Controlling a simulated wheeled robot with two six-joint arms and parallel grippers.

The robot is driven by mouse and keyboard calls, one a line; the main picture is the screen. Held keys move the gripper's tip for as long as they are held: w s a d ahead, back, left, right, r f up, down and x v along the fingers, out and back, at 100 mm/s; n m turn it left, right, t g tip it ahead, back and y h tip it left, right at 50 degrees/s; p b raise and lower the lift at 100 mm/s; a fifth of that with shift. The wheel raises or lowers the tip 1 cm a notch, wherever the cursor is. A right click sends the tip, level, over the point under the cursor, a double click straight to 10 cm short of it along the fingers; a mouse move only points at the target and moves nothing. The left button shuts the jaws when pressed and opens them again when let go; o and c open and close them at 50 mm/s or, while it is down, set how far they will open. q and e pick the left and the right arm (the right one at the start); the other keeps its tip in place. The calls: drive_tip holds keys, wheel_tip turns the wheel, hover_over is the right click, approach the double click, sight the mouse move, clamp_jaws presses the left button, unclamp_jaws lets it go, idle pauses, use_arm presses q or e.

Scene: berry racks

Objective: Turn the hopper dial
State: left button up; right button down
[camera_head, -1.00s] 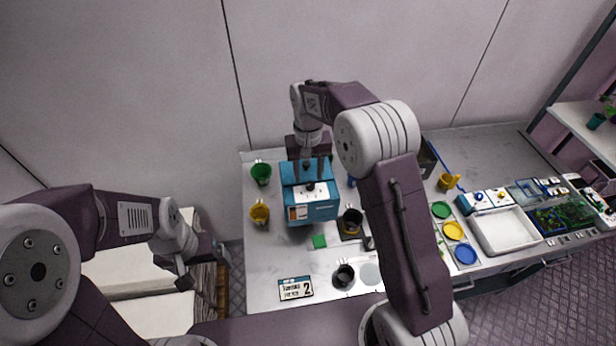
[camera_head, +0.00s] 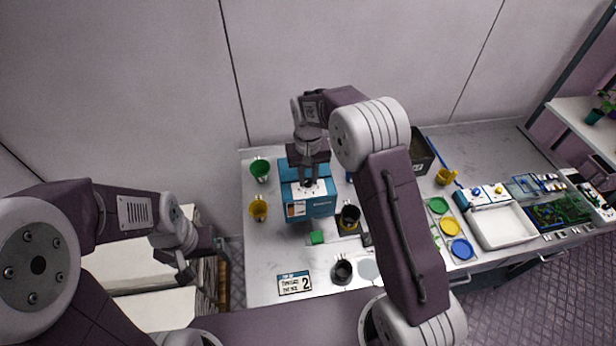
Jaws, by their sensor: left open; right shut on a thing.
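The hopper is a blue box (camera_head: 313,207) with a white top panel, standing on the table near the wall. Its small dark dial (camera_head: 308,183) sits on the white top and is mostly hidden by my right gripper. My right gripper (camera_head: 309,184) points down from above and is shut on the dial. How far the dial is turned is too small to tell. My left gripper (camera_head: 190,279) is open and empty, off the table's left side and far from the hopper.
A green cup (camera_head: 260,170) and a yellow cup (camera_head: 258,210) stand left of the hopper. Black cups (camera_head: 343,271) and a number sign (camera_head: 295,283) are in front. Coloured discs (camera_head: 449,226) and a white tray (camera_head: 502,228) lie to the right. My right arm crosses above the table.

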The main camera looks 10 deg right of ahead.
drive_tip(key=n, duration=0.4)
drive_tip(key=shift+r, duration=0.1)
drive_tip(key=n, duration=0.4)
drive_tip(key=shift+n+p, duration=0.4)
drive_tip(key=n, duration=0.3)
drive_tip(key=shift+w+n, duration=0.1)
drive_tip(key=shift+n, duration=2.3)
drive_tip(key=c, duration=1.2)
unclamp_jaws()
